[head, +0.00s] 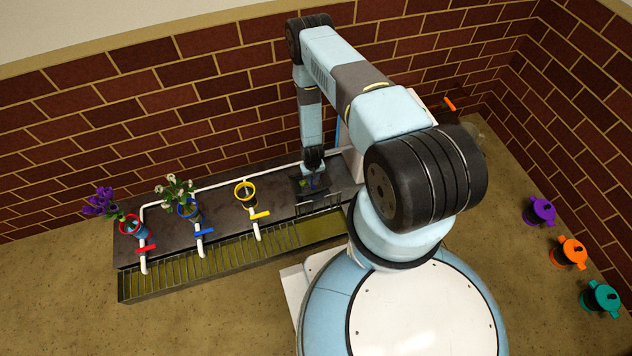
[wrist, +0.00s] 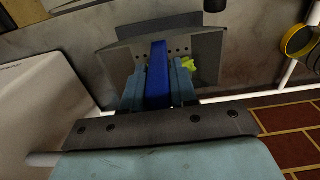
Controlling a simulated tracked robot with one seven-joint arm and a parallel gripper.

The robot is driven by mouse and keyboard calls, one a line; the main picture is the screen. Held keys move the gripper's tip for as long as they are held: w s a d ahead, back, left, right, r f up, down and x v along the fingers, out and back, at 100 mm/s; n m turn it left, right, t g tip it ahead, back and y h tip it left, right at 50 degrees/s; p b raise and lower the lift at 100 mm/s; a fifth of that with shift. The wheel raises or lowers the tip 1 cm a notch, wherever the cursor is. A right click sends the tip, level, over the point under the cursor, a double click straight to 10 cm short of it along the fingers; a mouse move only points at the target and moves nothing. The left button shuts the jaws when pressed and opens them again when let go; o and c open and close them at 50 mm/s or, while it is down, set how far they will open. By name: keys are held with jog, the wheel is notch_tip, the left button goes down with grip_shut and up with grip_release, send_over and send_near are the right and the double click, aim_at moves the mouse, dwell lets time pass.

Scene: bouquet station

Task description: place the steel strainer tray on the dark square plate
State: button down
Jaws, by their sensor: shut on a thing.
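My gripper (wrist: 158,85) is shut on the blue handle of the steel strainer tray, with one finger on each side of it. The tray (wrist: 205,50) is grey with small holes, and its blue handle (wrist: 158,65) stands up between the fingers. A bit of yellow-green stuff (wrist: 190,64) shows by the right finger. A dark square plate (wrist: 135,33) shows just beyond and under the tray; I cannot tell if they touch. In the head view my gripper (head: 313,182) points down over the dark plate (head: 298,186) at the right end of the counter, hiding most of the tray.
A dark counter (head: 170,240) with a grated trough (head: 190,276) runs along the brick wall. White pipes with red, blue and yellow taps cross it. Potted flowers (head: 188,207) and an empty yellow-rimmed pot (head: 245,192) stand left. Purple, orange and teal lidded pots (head: 570,252) stand far right.

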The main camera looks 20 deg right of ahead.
aim_at(325, 181)
jog(key=shift+w+f, duration=0.1)
jog(key=shift+f, duration=2.3)
jog(key=shift+w+f, duration=0.2)
jog(key=shift+w, duration=0.1)
jog(key=c, duration=0.9)
grip_release()
